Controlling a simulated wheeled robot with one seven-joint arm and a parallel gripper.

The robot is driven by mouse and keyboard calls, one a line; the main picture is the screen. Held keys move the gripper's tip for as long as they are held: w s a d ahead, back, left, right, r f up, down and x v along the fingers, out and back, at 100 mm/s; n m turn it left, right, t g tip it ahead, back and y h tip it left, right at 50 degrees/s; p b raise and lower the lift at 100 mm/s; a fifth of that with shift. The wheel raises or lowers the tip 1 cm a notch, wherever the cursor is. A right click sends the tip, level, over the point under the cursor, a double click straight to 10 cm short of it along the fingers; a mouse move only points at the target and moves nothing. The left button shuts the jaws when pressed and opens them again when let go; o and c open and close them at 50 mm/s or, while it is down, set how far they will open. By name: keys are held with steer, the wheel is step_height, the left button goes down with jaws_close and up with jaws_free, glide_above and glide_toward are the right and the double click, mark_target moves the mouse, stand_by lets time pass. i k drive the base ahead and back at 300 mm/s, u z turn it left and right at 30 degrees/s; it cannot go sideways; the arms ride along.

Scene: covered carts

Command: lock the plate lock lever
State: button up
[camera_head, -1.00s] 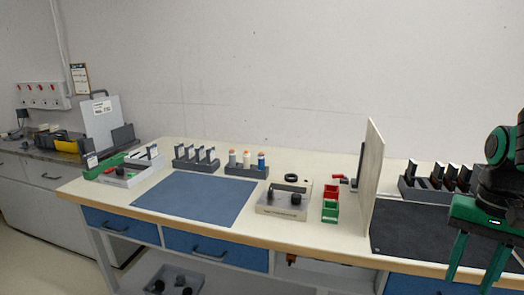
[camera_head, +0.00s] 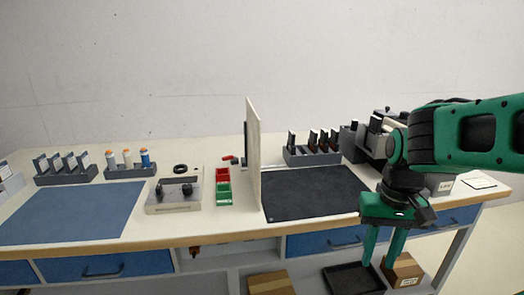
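My gripper (camera_head: 383,268) is at the right of the head view, pointing down in front of the bench's front edge. Its two green fingers are apart and I see nothing between them. A light-coloured plate fixture (camera_head: 175,207) with two dark knobs stands on the bench left of the divider, well to the left of my gripper. I cannot tell whether either knob is the plate lock lever, or what state the lever is in. Dark grey machine blocks (camera_head: 368,140) stand at the back right, partly hidden behind my arm.
An upright divider panel (camera_head: 253,160) splits the bench. A black mat (camera_head: 315,192) right of it and a blue mat (camera_head: 75,212) at left are bare. Red and green bins (camera_head: 223,187) stand beside the divider. A black tray (camera_head: 352,278) and cardboard boxes sit below.

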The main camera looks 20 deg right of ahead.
mark_target(234, 158)
steer(key=z, duration=1.45)
steer(key=k, duration=0.85)
steer(key=u, duration=1.1)
steer(key=i, duration=1)
steer(key=z, duration=0.05)
